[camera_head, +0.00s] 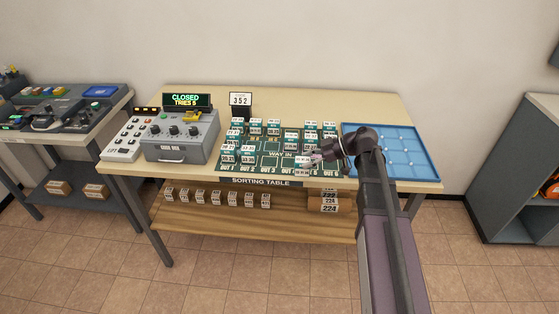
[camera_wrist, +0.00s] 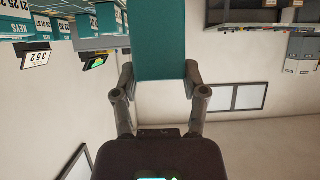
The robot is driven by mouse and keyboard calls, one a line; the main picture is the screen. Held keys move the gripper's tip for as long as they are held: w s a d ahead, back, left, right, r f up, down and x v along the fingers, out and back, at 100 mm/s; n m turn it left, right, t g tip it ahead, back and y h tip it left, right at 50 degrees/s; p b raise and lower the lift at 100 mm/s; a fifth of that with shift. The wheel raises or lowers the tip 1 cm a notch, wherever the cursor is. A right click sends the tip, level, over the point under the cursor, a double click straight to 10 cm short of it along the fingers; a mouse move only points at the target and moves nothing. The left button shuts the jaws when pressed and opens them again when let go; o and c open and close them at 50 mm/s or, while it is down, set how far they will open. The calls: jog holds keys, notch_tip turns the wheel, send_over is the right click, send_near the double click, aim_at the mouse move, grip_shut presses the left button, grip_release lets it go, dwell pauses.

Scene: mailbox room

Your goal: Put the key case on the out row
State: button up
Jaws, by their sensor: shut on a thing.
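My gripper (camera_head: 312,157) is over the front right part of the green mat on the sorting table. It is shut on a teal key case (camera_wrist: 160,45), whose plain face shows between the two fingers (camera_wrist: 160,78) in the wrist view. In the head view a small case with a white label (camera_head: 304,163) shows at my fingertips, near OUT 5; I cannot tell whether it touches the mat. The out row (camera_head: 259,170) runs along the mat's front edge, marked OUT 1 to OUT 6.
Several labelled teal cases (camera_head: 256,126) stand on the mat. A sign reading 352 (camera_head: 240,99) stands behind it. A grey console (camera_head: 181,138) with a CLOSED, TRIES 5 display (camera_head: 186,101) is at left. A blue tray (camera_head: 420,160) lies at right. Small labelled items (camera_head: 215,197) sit on the lower shelf.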

jog(key=w+a, duration=0.3)
jog(key=a, duration=0.1)
jog(key=w+a+f+b, duration=0.1)
jog(key=w+a, duration=0.2)
jog(key=w, duration=0.1)
jog(key=w+a, duration=0.4)
jog(key=shift+a+f, duration=0.25)
jog(key=shift+a, duration=0.1)
jog(key=shift+b, duration=0.3)
jog(key=shift+f+b, duration=1.75)
jog(key=shift+f, duration=0.05)
jog(key=shift+f, duration=0.15)
jog(key=o, duration=1.2)
jog(key=shift+r, duration=0.25)
